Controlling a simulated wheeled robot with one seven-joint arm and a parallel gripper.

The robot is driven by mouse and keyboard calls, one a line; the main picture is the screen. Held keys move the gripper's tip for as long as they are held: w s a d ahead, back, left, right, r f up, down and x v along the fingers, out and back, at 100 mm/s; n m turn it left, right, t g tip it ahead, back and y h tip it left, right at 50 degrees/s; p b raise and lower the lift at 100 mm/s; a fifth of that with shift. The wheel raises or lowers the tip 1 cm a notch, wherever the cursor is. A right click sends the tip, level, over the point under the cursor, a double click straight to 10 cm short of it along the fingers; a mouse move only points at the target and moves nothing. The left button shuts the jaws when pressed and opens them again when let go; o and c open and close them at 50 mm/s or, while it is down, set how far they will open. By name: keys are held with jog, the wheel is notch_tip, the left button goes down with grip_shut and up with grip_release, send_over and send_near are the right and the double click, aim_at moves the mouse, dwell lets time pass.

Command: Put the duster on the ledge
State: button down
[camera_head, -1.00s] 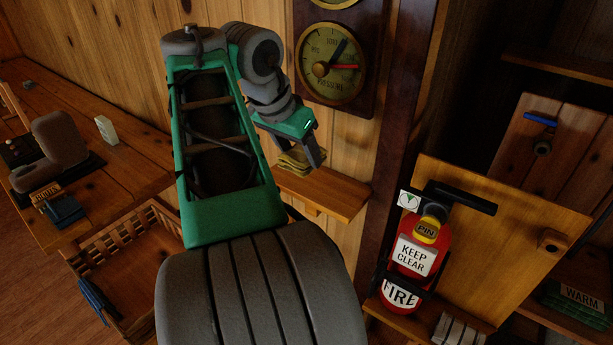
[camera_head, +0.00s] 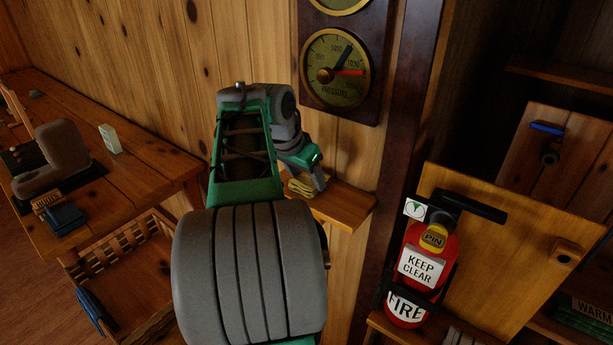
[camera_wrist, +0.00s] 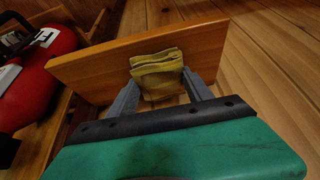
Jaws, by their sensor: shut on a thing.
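The duster is a folded yellow cloth (camera_head: 301,187), also seen in the wrist view (camera_wrist: 157,72). My gripper (camera_head: 316,186) is shut on it, with one grey finger on each side in the wrist view (camera_wrist: 163,92). The ledge is a small wooden wall shelf (camera_head: 346,206) below the round gauges. In the wrist view the duster overlaps the ledge board (camera_wrist: 100,68). In the head view the duster is at the ledge's left end; I cannot tell whether it touches the top. My arm hides part of that end.
A red fire extinguisher (camera_head: 408,283) stands right of the ledge, beyond a dark post (camera_head: 398,150). A pressure gauge (camera_head: 334,70) hangs above the ledge. A wooden bench (camera_head: 150,160) with several items is at left, above a wooden crate (camera_head: 135,262). The ledge's right part is bare.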

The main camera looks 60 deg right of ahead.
jog(key=shift+c, duration=2.1)
grip_release()
jog(key=shift+a+r+p, duration=0.15)
jog(key=shift+r+p, duration=0.15)
jog(key=shift+r, duration=0.2)
jog(key=s+p+v, duration=0.1)
jog(key=p+v, duration=0.2)
jog(key=v, duration=0.8)
jog(key=w+a+f+n+t, duration=0.2)
jog(key=w+a+f+n, duration=0.1)
jog(key=w+a+n, duration=0.3)
jog(key=w+a+f+n+t, duration=0.1)
jog(key=w+a+f+n, duration=0.25)
jog(key=w+a, duration=0.4)
jog(key=s+a+f+n+y, duration=0.1)
jog(key=a+f+n, duration=0.2)
jog(key=a, duration=0.5)
jog(key=s+a+f+n+t+y, duration=0.1)
jog(key=a+f+n, duration=0.3)
jog(key=a, duration=0.4)
jog(key=s+a+f+n+y, duration=0.1)
jog(key=a+f+n+y, duration=0.2)
jog(key=a, duration=0.6)
jog(key=shift+s+f+n, duration=0.3)
jog(key=shift+f+n, duration=0.05)
jog(key=shift+f, duration=0.15)
jog(key=shift+a, duration=0.1)
